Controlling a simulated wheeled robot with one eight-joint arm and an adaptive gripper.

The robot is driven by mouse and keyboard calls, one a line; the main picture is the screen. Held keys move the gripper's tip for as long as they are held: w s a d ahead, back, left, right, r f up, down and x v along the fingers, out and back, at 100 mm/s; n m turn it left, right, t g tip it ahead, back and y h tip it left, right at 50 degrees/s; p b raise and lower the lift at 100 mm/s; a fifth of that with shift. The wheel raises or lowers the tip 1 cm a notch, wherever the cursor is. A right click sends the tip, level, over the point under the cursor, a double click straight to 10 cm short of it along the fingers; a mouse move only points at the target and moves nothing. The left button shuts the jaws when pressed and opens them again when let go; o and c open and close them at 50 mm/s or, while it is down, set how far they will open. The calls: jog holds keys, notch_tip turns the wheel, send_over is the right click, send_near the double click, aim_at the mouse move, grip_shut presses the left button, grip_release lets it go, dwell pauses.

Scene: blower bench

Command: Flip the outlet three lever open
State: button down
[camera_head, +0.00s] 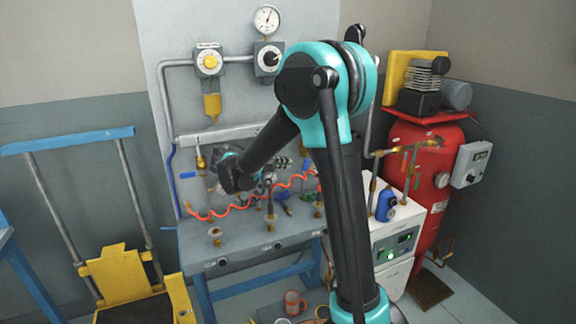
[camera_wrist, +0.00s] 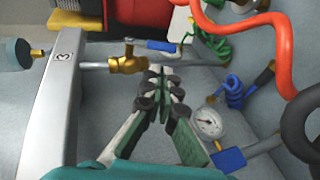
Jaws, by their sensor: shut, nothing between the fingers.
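A blue-sleeved piece (camera_wrist: 161,46) beside the valve's stem looks like the outlet three lever. Its join to the stem is unclear, so I cannot tell the lever's position. My gripper (camera_wrist: 163,80) is shut and empty. Its tips appear just right of the valve and below the blue piece; contact cannot be told. In the head view my arm hides much of the manifold.
An orange-red coiled hose (camera_wrist: 284,50) hangs close by on the right. The bench top (camera_head: 240,242) holds several brass fittings. A red tank (camera_head: 445,170) stands to the right.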

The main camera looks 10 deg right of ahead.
jog(key=v, duration=0.8)
jog(key=shift+s+a+f, duration=0.15)
jog(key=shift+a+f, duration=0.15)
jog(key=shift+d, duration=0.1)
jog(key=s+d+f+g+y, duration=0.25)
jog(key=s+d+f, duration=0.35)
jog(key=d, duration=0.3)
jog(key=s+d+f+m+y, duration=0.25)
jog(key=s+f+y, duration=0.35)
jog(key=s, duration=0.4)
jog(key=s+d+f+m+y, duration=0.1)
jog(key=s+f+m+y, duration=0.2)
jog(key=s+f, duration=0.6)
jog(key=w+a+r+n+h, duration=0.1)
jog(key=w+a+r+h, duration=0.15)
jog(key=w+r, duration=1.1)
jog(key=w+a+r+n+h, duration=0.1)
jog(key=w+a+r, duration=0.3)
jog(key=w+r, duration=0.9)
jog(key=w+d+f, duration=0.4)
jog(key=d+f, duration=0.2)
jog(key=f, duration=0.2)
jog(key=shift+w+d+f, duration=0.2)
jog(key=shift+w+f, duration=0.05)
jog(key=shift+w, duration=0.1)
